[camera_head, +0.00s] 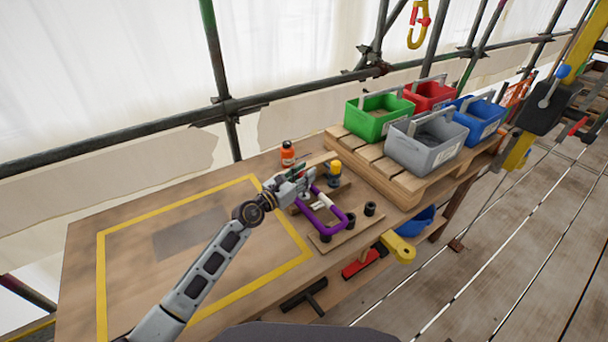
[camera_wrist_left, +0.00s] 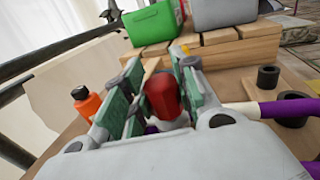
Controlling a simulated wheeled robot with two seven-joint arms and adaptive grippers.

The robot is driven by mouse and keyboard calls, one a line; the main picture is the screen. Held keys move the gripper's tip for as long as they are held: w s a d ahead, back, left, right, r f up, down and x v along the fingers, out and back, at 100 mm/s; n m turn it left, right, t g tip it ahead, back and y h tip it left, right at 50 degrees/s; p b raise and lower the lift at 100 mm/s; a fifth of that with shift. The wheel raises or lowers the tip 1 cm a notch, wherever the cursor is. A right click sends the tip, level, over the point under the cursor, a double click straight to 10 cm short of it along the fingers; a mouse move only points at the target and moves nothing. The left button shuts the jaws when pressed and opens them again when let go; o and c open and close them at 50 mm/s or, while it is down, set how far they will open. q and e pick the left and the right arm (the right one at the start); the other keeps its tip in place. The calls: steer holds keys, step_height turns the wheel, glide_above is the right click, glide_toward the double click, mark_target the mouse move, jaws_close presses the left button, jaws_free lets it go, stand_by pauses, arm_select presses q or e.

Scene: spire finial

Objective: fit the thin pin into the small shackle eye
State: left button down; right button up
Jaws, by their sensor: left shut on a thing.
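My left gripper (camera_head: 306,178) is over the near end of a wooden board at the table's right side. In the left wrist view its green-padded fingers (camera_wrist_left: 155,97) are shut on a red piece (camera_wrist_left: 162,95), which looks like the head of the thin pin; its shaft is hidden. A purple shackle (camera_head: 325,228) with a white band lies on the board, right beside and below the gripper. It also shows at the right of the wrist view (camera_wrist_left: 287,108). I cannot tell whether the pin is in the shackle's eye. My right gripper is not in view.
Dark short cylinders (camera_head: 370,208) stand on the board. An orange bottle (camera_head: 288,155) and a yellow-topped item (camera_head: 335,174) stand behind. A pallet (camera_head: 405,186) with green, red, grey and blue bins is at the back right. The yellow-taped area (camera_head: 190,245) looks clear.

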arm_select(q)
steer(key=shift+f+b, duration=0.55)
steer(key=shift+f, duration=0.1)
steer(key=c, duration=1.1)
jaws_free()
steer(key=shift+o, duration=0.2)
steer(key=shift+a, duration=0.1)
steer(key=v, duration=1.2)
steer(key=shift+r, duration=0.1)
step_height(320, 180, up, 9)
steer(key=p, duration=0.9)
steer(key=shift+r+p, duration=0.5)
steer(key=shift+p, duration=0.15)
